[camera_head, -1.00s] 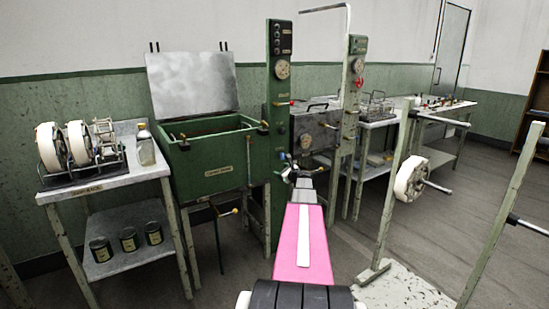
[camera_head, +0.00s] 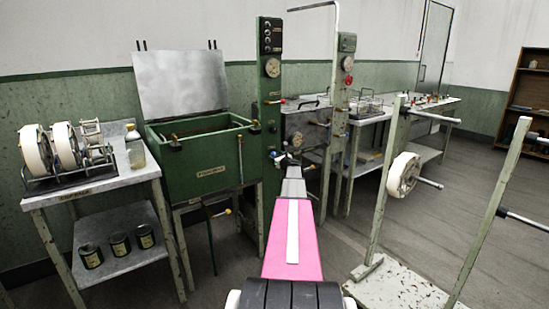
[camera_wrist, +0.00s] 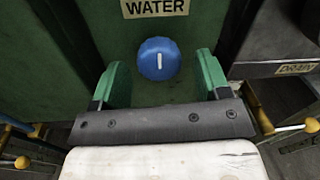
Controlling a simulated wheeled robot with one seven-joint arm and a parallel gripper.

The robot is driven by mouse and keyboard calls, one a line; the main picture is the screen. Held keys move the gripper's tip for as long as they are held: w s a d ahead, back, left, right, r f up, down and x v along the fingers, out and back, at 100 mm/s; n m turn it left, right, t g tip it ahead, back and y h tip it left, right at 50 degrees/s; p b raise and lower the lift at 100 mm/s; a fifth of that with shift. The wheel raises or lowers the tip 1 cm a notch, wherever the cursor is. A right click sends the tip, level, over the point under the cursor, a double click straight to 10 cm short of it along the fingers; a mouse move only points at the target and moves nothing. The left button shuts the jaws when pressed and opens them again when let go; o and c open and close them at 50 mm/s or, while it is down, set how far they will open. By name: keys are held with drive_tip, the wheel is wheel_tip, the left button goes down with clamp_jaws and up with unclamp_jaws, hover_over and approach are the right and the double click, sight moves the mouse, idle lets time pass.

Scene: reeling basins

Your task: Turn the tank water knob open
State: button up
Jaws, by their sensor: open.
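The blue round water knob (camera_wrist: 159,58) is on the green panel below a WATER label (camera_wrist: 155,8) in the wrist view. Its white mark stands upright. My gripper (camera_wrist: 161,66) is open, with one green finger on each side of the knob and a gap visible on both sides. I cannot tell how deep the fingertips reach. In the head view my gripper (camera_head: 285,163) is small at the green post (camera_head: 271,110), right of the green tank (camera_head: 209,171); the knob is hard to make out there.
A metal basin (camera_head: 305,134) stands right of the post, with a DRAIN label (camera_wrist: 297,69) in the wrist view. Yellow-tipped levers flank my gripper low down. A side table (camera_head: 97,185) with reels is at left. A wheel stand (camera_head: 404,173) is at right, with floor between.

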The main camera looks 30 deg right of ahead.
drive_tip(key=shift+w, duration=0.9)
drive_tip(key=c, duration=0.9)
